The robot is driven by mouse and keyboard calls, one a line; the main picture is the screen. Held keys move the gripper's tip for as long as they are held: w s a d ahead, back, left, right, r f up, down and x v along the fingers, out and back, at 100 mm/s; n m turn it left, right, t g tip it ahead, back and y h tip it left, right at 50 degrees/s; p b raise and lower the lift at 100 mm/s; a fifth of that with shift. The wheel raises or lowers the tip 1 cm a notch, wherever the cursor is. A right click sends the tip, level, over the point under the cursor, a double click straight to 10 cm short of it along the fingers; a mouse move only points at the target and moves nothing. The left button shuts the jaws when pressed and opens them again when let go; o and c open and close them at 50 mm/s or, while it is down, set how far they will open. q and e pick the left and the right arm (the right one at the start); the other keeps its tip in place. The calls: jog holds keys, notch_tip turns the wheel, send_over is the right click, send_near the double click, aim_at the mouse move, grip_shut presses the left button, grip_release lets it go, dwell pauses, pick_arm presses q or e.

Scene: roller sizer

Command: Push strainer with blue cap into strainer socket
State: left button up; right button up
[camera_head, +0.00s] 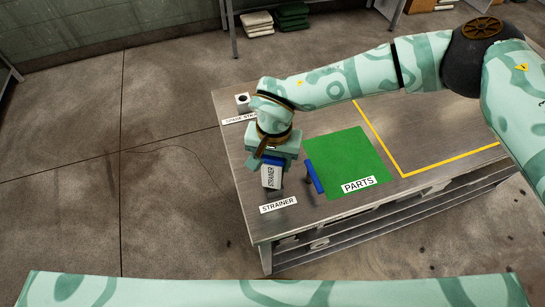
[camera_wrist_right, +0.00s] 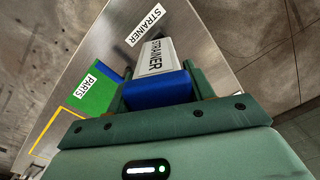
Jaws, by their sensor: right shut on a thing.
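The strainer (camera_head: 269,178) is a white block lettered STRAINER with a blue cap (camera_head: 273,160). My right gripper (camera_head: 272,157) is shut on the blue cap, and the white body sticks out beyond the fingers. In the right wrist view the white strainer body (camera_wrist_right: 156,56) points away from the gripper (camera_wrist_right: 158,90), with the blue cap (camera_wrist_right: 157,91) between the fingers. The strainer is over the table's left part, behind a STRAINER label (camera_head: 278,204). I cannot make out the strainer socket; the gripper and strainer may hide it. My left gripper is not in view.
A green PARTS mat (camera_head: 350,150) lies on the metal table (camera_head: 225,105) right of the strainer. A blue bar (camera_head: 315,176) stands at the mat's left edge, close to the gripper. A small white block (camera_head: 243,101) with a dark opening sits at the back left corner.

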jog(key=shift+f+b, duration=0.6)
jog(key=shift+f, duration=0.25)
jog(key=o, duration=1.2)
jog(key=shift+c, duration=0.2)
jog(key=shift+r, duration=0.15)
notch_tip(320, 180, up, 16)
jog(key=shift+d+p, duration=0.2)
jog(key=shift+p, duration=0.15)
